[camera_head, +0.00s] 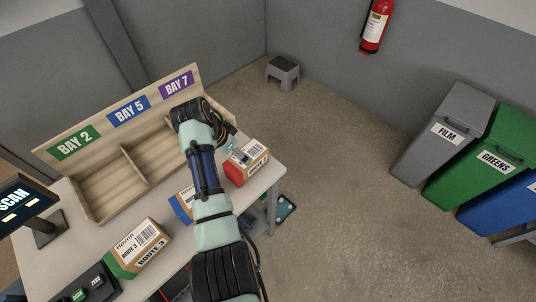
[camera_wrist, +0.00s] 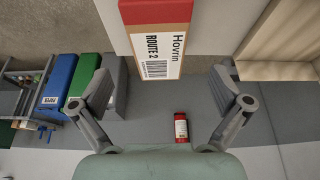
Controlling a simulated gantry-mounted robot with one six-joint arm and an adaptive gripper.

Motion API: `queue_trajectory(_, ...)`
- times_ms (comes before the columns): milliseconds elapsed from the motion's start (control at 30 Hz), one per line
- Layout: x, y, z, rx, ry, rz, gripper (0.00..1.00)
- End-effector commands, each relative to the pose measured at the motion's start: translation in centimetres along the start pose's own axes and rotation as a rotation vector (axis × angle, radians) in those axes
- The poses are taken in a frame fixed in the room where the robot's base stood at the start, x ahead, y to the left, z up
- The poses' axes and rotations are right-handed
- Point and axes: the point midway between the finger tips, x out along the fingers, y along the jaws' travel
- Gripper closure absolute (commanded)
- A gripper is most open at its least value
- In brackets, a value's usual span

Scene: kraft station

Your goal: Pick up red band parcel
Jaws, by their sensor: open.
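The red band parcel (camera_head: 254,158) is a brown box with a red band at one end and a white label. It sits near the right end of the table, just right of my wrist. In the wrist view the parcel (camera_wrist: 157,42) is at the top centre, with its red band at the top edge and its label reading "Hovrin ROUTE 2". My gripper (camera_wrist: 162,76) is open and empty, its fingers spread to either side below the parcel's label. In the head view my gripper (camera_head: 238,151) is mostly hidden by my wrist.
A green band parcel (camera_head: 140,247) lies at the table's front left; a blue band parcel (camera_head: 182,204) is partly behind my arm. A wooden rack (camera_head: 99,155) with bay signs stands behind. A scan screen (camera_head: 28,206) is at left.

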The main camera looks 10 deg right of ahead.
Motion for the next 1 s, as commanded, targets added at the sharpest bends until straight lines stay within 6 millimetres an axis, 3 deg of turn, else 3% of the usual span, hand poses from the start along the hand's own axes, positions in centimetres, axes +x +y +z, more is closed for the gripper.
queue_trajectory(133,2.0,0.1,-0.1,0.001,-0.001,0.003,0.0)
queue_trajectory(333,3.3,0.2,-0.2,0.001,-0.001,0.001,0.0)
queue_trajectory(567,7.2,0.3,-0.6,0.001,-0.001,0.002,0.0)
queue_trajectory(833,7.7,0.2,-0.8,0.001,0.0,0.0,0.0)
queue_trajectory(867,7.7,0.2,-0.8,0.001,0.0,0.0,0.02)
queue_trajectory(1000,7.7,0.2,-0.8,0.001,0.0,0.0,0.25)
